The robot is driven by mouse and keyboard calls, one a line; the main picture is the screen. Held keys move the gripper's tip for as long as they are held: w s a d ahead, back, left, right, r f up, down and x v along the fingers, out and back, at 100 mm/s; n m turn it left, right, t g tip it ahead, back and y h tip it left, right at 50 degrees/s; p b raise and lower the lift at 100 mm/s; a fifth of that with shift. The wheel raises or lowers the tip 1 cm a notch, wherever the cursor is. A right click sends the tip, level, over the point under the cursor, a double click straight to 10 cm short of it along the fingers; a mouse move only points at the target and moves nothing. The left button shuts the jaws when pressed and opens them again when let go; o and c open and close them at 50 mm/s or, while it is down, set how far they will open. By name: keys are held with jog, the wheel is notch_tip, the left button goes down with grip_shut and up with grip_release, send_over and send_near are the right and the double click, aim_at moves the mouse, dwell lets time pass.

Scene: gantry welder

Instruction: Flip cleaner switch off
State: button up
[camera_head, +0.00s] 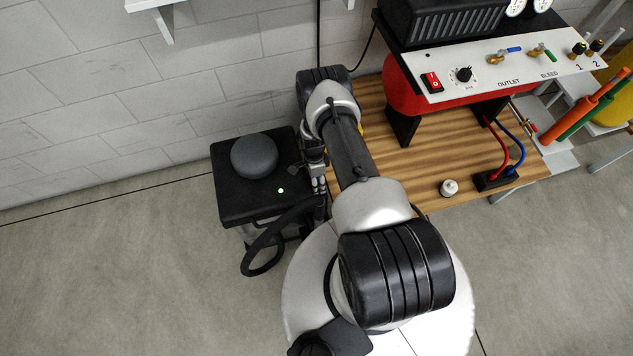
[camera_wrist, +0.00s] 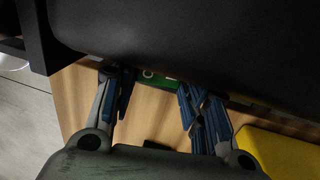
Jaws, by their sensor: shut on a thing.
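The cleaner (camera_head: 238,200) is a black box with a dark grey dome on top, standing left of the wooden bench. A small green light (camera_head: 281,190) glows on its top. My gripper (camera_head: 318,186) is at the right side of the box, partly covered by my own arm. In the wrist view my fingers (camera_wrist: 155,88) stand apart, with a small green part with white marks (camera_wrist: 158,77) between them, which looks like the cleaner switch. A large dark body (camera_wrist: 200,35) hides its upper side, and the exact contact is hard to see.
The wooden bench (camera_head: 430,180) stands close on the right, with a small white-topped item (camera_head: 449,187) and a black socket block (camera_head: 493,180). A panel (camera_head: 490,65) with a red switch is behind. A black hose (camera_head: 262,250) loops in front of the cleaner. A yellow object (camera_wrist: 275,153) lies near my fingers.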

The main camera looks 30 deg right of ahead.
jog(key=shift+c, duration=0.9)
jog(key=p, duration=0.1)
jog(key=t+p, duration=0.1)
jog(key=shift+s+a+r+t+h+p, duration=0.1)
jog(key=shift+s+r+t+h+p, duration=0.1)
jog(key=shift+s+t+h+p, duration=0.15)
jog(key=t+p, duration=0.1)
jog(key=p, duration=0.1)
jog(key=shift+s+a+t+p, duration=0.1)
jog(key=shift+s+t+p, duration=0.1)
jog(key=shift+t+p, duration=0.15)
jog(key=shift+f+t+h+p, duration=0.2)
jog(key=shift+t+h+p, duration=0.05)
jog(key=shift+t+p, duration=0.2)
jog(key=o, duration=1)
jog(key=shift+w, duration=0.1)
jog(key=shift+o, duration=0.2)
